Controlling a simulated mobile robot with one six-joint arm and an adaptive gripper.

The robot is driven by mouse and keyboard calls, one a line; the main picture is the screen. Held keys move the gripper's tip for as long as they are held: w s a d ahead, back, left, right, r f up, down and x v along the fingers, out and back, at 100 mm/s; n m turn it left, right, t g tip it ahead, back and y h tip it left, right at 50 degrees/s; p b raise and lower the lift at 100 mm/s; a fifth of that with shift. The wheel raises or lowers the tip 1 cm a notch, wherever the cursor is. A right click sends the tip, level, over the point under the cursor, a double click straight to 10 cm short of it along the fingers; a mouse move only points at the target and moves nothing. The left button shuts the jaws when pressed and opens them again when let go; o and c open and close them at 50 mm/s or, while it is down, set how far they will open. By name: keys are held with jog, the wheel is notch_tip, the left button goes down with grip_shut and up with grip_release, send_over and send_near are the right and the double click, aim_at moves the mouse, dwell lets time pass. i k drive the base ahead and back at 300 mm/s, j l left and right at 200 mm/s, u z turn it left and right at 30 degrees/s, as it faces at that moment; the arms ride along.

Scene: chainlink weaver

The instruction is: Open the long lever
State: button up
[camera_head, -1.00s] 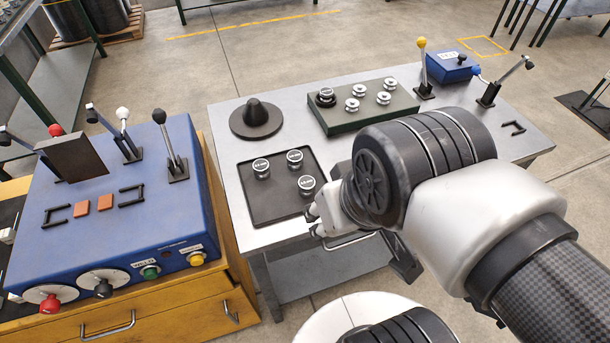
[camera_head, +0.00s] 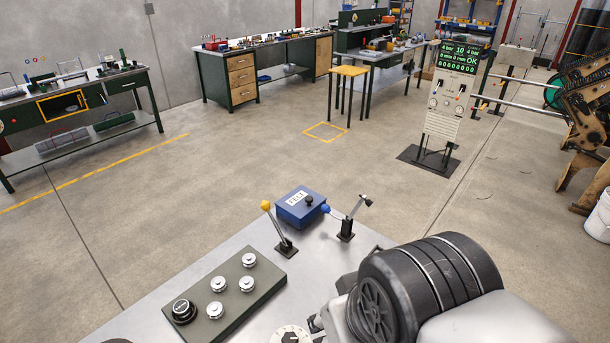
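Two levers stand on the grey table (camera_head: 240,258). One is a slanted lever with a yellow knob (camera_head: 278,231). The other is a grey lever with a dark end (camera_head: 354,216), tilted to the right on a black base. I cannot tell which of them, if either, is the long lever. My gripper (camera_head: 317,325) is mostly hidden behind my thick black wrist, near the bottom edge. Only small grey parts of it show, in front of both levers and apart from them. Its fingers cannot be made out.
A green block (camera_head: 230,300) with several round knobs is at left. A white dial (camera_head: 290,335) is by my gripper. A panel stand (camera_head: 450,105) stands beyond.

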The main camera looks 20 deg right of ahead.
aim_at(265, 205)
jog(key=i+l+u, duration=0.15)
jog(key=u, duration=0.2)
jog(key=i+l+u, duration=0.1)
jog(key=u, duration=0.3)
jog(key=l+u, duration=0.35)
